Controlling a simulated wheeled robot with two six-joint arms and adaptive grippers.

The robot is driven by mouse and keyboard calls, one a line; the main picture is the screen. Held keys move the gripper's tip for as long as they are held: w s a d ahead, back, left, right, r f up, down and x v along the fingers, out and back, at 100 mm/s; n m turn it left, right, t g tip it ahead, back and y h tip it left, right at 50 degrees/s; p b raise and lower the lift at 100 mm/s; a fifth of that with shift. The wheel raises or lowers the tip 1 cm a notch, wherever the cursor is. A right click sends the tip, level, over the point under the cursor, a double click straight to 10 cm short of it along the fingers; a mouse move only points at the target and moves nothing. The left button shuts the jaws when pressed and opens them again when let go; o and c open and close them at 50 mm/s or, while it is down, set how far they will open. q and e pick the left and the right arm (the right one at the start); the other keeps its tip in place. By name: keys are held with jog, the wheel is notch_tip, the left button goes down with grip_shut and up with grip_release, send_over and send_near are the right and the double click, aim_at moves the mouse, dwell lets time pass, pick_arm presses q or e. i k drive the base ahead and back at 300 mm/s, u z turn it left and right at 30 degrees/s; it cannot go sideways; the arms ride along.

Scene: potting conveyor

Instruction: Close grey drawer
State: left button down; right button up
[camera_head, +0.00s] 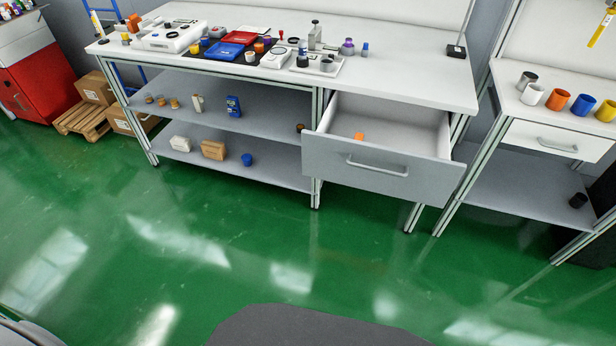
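The grey drawer (377,172) under the right part of the workbench is pulled well out. Its front carries a light bar handle (377,166). A small orange object (359,136) lies inside it near the front. Neither gripper shows in the head view, and nothing touches the drawer front.
The white workbench (420,75) holds trays, bottles and small parts, with shelves (255,125) below at left. At right stands a second table (506,92) with several coloured cups and a closed white drawer (555,140). The green floor (250,250) before the drawer is clear.

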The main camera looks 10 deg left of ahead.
aim_at(403, 153)
jog(key=u, duration=1.25)
jog(key=i, duration=0.85)
jog(key=z, duration=0.55)
